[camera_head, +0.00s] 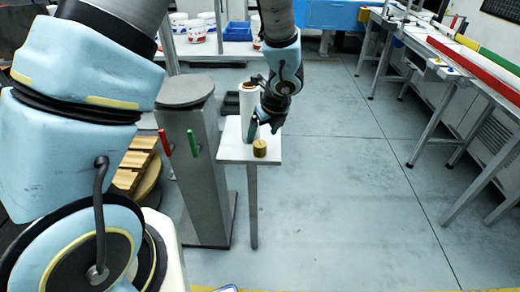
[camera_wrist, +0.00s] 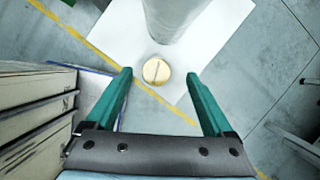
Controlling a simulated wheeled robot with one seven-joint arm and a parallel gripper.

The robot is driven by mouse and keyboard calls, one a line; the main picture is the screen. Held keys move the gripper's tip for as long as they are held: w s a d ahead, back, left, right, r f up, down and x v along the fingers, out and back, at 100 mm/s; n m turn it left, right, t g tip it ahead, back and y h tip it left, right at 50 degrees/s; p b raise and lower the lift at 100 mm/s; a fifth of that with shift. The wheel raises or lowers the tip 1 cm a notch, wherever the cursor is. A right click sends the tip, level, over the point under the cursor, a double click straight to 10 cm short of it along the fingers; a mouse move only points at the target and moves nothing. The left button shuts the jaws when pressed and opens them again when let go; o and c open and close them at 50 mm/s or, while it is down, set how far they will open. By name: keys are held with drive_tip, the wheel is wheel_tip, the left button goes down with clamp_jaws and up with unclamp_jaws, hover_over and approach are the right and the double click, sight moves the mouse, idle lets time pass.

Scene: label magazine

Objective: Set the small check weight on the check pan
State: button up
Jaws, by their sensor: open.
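A small brass-coloured weight (camera_head: 260,148) stands on a small white table (camera_head: 235,152), near its front right corner. In the wrist view the weight (camera_wrist: 156,71) shows as a round golden disc with a line across it, between and beyond my fingertips. My gripper (camera_head: 262,122) is open and empty, above the table and close to the weight; its green fingers (camera_wrist: 157,74) are spread wide in the wrist view. A round grey plate (camera_head: 185,88) tops a grey pedestal left of the table; it looks bare, and I cannot tell whether it is the check pan.
A tall white roll (camera_head: 247,105) stands on the table beside my gripper and right behind the weight (camera_wrist: 175,18). A red handle (camera_head: 164,143) and a green handle (camera_head: 194,144) stick out from the pedestal. Benches (camera_head: 470,75) line the right; the floor between is clear.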

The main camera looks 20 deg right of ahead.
sight(260, 143)
drive_tip(key=x, duration=0.5)
drive_tip(key=shift+s+a+f, duration=0.15)
drive_tip(key=shift+s+f, duration=0.1)
drive_tip(key=shift+s, duration=0.15)
clamp_jaws()
idle(0.6)
